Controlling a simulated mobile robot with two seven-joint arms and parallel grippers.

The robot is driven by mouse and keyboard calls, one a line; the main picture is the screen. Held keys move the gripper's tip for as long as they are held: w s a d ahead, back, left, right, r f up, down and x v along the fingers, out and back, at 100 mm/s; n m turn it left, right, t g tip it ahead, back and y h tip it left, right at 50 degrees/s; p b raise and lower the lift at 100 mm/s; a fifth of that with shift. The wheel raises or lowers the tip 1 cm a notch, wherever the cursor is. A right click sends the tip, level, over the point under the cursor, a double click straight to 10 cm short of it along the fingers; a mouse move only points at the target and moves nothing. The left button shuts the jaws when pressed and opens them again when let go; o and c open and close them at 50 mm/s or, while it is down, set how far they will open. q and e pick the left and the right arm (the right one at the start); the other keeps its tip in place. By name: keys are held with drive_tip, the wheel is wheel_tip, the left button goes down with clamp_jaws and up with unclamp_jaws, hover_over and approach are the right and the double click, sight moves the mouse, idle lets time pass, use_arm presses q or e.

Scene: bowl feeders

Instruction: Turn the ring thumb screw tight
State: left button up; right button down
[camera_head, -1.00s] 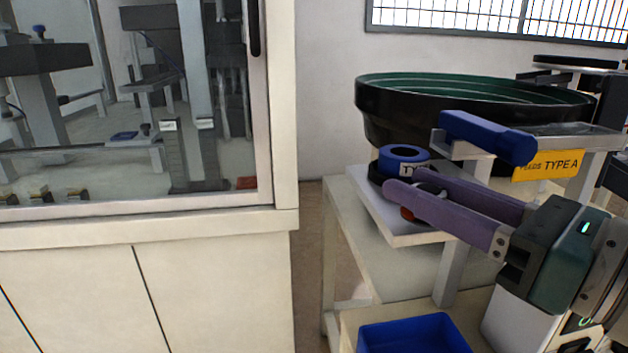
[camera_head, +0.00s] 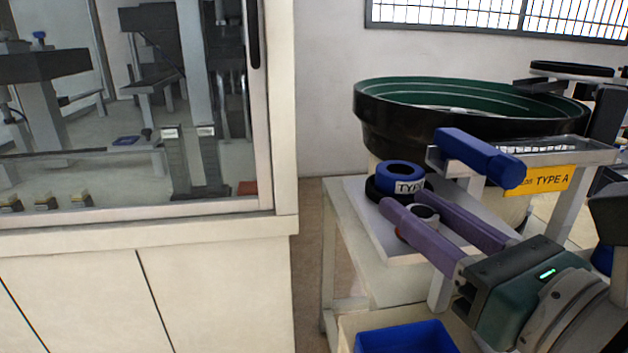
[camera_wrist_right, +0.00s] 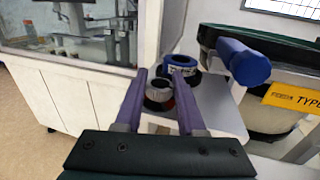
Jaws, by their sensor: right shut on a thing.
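The ring thumb screw appears to be the small light-grey ring (camera_head: 427,212) with a dark centre and a red-orange part at its side. It sits on the pale plate (camera_head: 364,212) in front of the blue ring. My right gripper (camera_head: 414,201) has its two purple fingers on either side of this small ring and is shut on it. In the right wrist view, the small ring (camera_wrist_right: 158,94) shows between the fingers (camera_wrist_right: 160,75). The fingers partly hide its sides and base. My left gripper is not in view.
A blue ring (camera_head: 401,173) labelled TYPE sits on a black ring just beyond my fingers. A black bowl feeder (camera_head: 450,130) with a green inside stands behind. A blue handle-like bar (camera_head: 480,158) is close above right. A blue bin (camera_head: 405,338) lies below; a cabinet (camera_head: 200,270) stands left.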

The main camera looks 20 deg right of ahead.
drive_tip(key=m+h, duration=0.1)
drive_tip(key=h, duration=0.1)
drive_tip(key=m+h+p, duration=0.1)
drive_tip(key=m+h, duration=0.1)
drive_tip(key=h, duration=0.1)
drive_tip(key=shift+a+m+g+h, duration=0.1)
drive_tip(key=shift+m+g+h, duration=0.2)
drive_tip(key=shift+g, duration=0.1)
drive_tip(key=shift+m+g+h, duration=1.3)
drive_tip(key=shift+m+h, duration=0.5)
drive_tip(key=shift+h, duration=0.7)
drive_tip(key=c, duration=0.5)
unclamp_jaws()
drive_tip(key=v, duration=0.9)
drive_tip(key=shift+s+a, duration=0.25)
drive_tip(key=shift+a, duration=0.1)
